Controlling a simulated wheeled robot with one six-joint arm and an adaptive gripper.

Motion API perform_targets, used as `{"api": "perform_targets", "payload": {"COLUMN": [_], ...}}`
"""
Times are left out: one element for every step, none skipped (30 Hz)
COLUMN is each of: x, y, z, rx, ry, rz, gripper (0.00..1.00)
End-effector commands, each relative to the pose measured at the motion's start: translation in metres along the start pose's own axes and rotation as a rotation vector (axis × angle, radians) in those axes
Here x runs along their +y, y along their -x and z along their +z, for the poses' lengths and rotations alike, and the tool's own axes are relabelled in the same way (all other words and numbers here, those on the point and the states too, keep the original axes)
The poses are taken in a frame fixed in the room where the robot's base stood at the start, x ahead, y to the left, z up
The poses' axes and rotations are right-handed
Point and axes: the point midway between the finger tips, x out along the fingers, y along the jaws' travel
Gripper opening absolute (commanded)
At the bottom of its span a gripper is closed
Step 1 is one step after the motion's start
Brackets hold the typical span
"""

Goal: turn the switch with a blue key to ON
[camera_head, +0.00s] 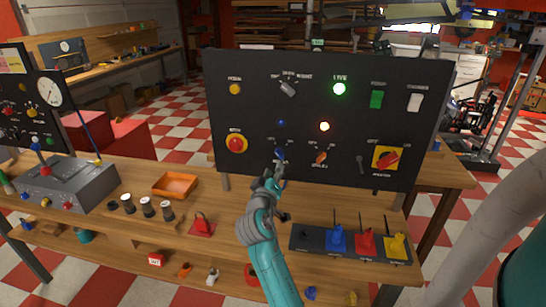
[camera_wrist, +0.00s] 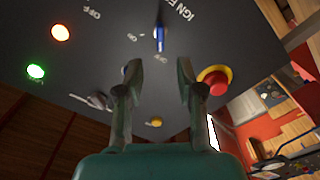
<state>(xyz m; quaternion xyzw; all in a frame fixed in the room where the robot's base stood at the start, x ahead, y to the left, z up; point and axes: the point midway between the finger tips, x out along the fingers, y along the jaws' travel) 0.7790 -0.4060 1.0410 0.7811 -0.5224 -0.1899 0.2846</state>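The switch with the blue key (camera_head: 281,153) is low on the black upright panel (camera_head: 300,105), left of the orange-handled switch (camera_head: 320,157). My gripper (camera_head: 278,171) is just below the key in the head view. In the wrist view my gripper (camera_wrist: 158,68) is open and empty, its two fingers apart, with the key beyond the gap between the tips. No contact with the key shows.
A red button on a yellow base (camera_head: 236,145) is left of the key. A lit orange lamp (camera_head: 324,126) and a lit green lamp (camera_head: 339,88) are up to the right. A red-yellow rotary switch (camera_head: 387,159) is farther right. The wooden bench (camera_head: 240,215) lies below.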

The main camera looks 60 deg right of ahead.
Motion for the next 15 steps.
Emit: {"api": "perform_targets", "payload": {"x": [0.001, 0.001, 0.001, 0.001, 0.001, 0.001, 0.001, 0.001, 0.001, 0.001, 0.001, 0.001, 0.001, 0.001, 0.001], "y": [-0.004, -0.006, -0.01, -0.013, -0.017, -0.024, -0.029, -0.034, -0.041, -0.047, -0.053, -0.06, -0.065, -0.07, -0.076], "z": [0.0, 0.0, 0.0, 0.0, 0.0, 0.0, 0.0, 0.0, 0.0, 0.0, 0.0, 0.0, 0.0, 0.0, 0.0], "rx": [-0.002, -0.003, -0.003, -0.003, -0.003, -0.003, -0.003, -0.002, -0.003, -0.003, -0.003, -0.002, -0.002, -0.002, -0.002], "ry": [0.0, 0.0, 0.0, 0.0, -0.001, -0.001, -0.001, 0.0, 0.0, -0.001, -0.001, 0.0, 0.0, 0.0, 0.0], "rz": [0.003, 0.003, 0.002, 0.002, 0.002, 0.002, 0.003, 0.003, 0.002, 0.002, 0.002, 0.002, 0.002, 0.002, 0.002], "gripper": [0.38, 0.38, 0.38, 0.38, 0.38, 0.38, 0.38, 0.38, 0.38, 0.38, 0.38, 0.38, 0.38, 0.38, 0.38]}}
